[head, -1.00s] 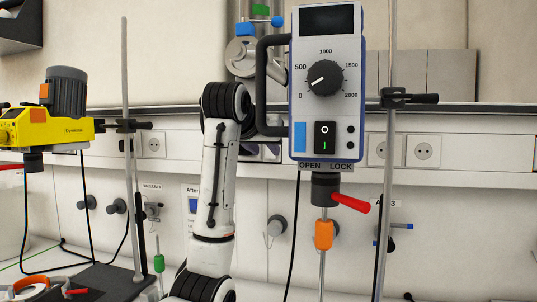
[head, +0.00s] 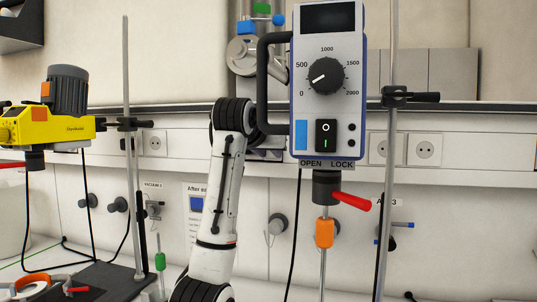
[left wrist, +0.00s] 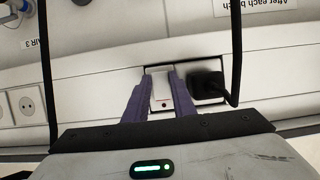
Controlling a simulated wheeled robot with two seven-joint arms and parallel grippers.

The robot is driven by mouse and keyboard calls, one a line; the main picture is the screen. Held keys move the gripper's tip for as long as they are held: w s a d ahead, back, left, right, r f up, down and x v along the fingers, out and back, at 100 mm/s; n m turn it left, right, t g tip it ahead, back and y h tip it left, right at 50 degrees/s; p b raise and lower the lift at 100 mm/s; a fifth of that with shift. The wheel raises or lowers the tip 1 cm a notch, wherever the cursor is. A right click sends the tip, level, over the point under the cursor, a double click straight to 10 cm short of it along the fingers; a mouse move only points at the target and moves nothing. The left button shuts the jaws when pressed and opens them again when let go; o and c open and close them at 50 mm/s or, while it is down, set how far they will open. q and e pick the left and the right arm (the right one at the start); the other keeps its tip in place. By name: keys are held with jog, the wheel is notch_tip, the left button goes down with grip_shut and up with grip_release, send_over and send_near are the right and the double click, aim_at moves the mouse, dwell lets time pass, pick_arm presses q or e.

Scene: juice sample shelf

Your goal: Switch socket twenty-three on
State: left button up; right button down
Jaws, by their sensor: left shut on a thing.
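In the left wrist view, my left gripper (left wrist: 159,72) has its two purple fingers on either side of a white switch piece (left wrist: 160,87) on the wall trunking, shut on it. A small red dot shows on its lower part. A black plug (left wrist: 207,84) sits in the socket beside it, to the right. No number twenty-three is readable. In the head view my left arm reaches up to the trunking, and the overhead stirrer hides most of the gripper and the switch. My right gripper is not in view.
The stirrer (head: 327,110) with dial and black handle hangs close in front of my left wrist. A metal rod (head: 392,200) stands right of it. A yellow stirrer (head: 45,128) stands at the left. More wall sockets (head: 427,150) line the trunking.

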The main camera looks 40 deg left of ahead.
pick_arm(q)
jog(key=shift+f+t+y+b, duration=0.4)
jog(key=shift+f+t+b, duration=0.3)
jog(key=shift+b, duration=0.5)
jog(key=shift+t+b, duration=0.35)
jog(key=shift+t, duration=0.05)
jog(key=shift+r, duration=0.15)
jog(key=shift+r+y, duration=0.15)
jog(key=shift+y, duration=0.15)
jog(key=o, duration=0.8)
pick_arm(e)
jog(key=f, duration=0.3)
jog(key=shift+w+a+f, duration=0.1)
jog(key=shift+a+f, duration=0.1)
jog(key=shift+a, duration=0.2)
